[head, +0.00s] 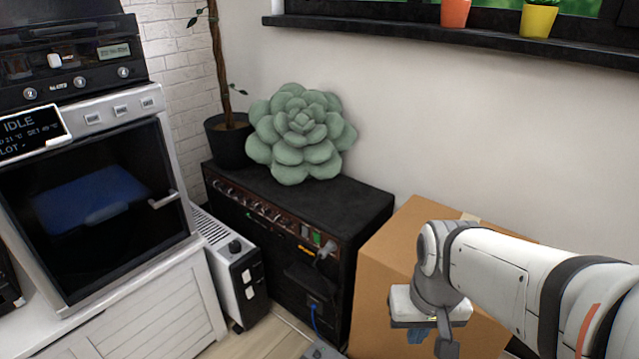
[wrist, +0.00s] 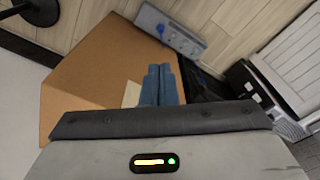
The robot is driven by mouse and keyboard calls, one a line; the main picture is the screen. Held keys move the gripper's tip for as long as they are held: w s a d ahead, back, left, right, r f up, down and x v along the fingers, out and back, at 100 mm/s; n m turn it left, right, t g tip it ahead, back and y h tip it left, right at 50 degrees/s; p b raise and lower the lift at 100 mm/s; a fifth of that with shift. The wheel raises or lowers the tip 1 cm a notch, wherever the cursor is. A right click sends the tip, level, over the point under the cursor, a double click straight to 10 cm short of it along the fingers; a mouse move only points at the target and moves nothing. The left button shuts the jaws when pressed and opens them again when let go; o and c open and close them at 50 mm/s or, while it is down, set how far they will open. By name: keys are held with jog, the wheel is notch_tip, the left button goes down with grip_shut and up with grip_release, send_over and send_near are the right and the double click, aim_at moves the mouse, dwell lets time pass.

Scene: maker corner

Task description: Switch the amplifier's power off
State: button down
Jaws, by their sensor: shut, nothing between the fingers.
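The black amplifier (head: 345,200) stands on the floor against the wall in the head view. Its front panel has a row of knobs and, near the right end, a green-lit switch (head: 316,238). A grey plug with a cable (head: 326,251) sits just right of and below that switch. My gripper (head: 420,333) is in front of the cardboard box, right of the amplifier and apart from it. In the wrist view its blue fingers (wrist: 158,82) are shut together with nothing between them. A dark shape beside the fingers there may be part of the amplifier; its panel is not readable.
The cardboard box (head: 395,245) stands close to the amplifier's right side. A succulent cushion (head: 300,135) and a potted plant (head: 228,145) sit on top. A grey power strip (wrist: 170,28) lies on the floor.

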aim_at(316, 239)
jog(key=w+a+r+n+h+p, duration=0.1)
jog(key=w+a+r+n+p, duration=0.15)
jog(key=w+a+p, duration=0.45)
jog(key=w+a+r+n+h+p, duration=0.2)
jog(key=w+n+p, duration=0.1)
jog(key=w, duration=0.9)
jog(key=w+a+f+n+t+p, duration=0.1)
jog(key=w+a+f+n+p, duration=0.1)
jog(key=a, duration=0.5)
jog(key=w+a+f+n+t+p, duration=0.1)
jog(key=w+a+f+n+p, duration=0.2)
jog(key=w+a, duration=0.4)
jog(key=shift+w+a+f+t+p, duration=0.3)
jog(key=shift+a+f+t, duration=0.1)
jog(key=shift+a+f, duration=0.3)
jog(key=w+d+f+b, duration=0.2)
jog(key=w+d+f, duration=0.3)
jog(key=f, duration=0.3)
jog(key=shift+w+f, duration=0.25)
jog(key=shift+w, duration=0.45)
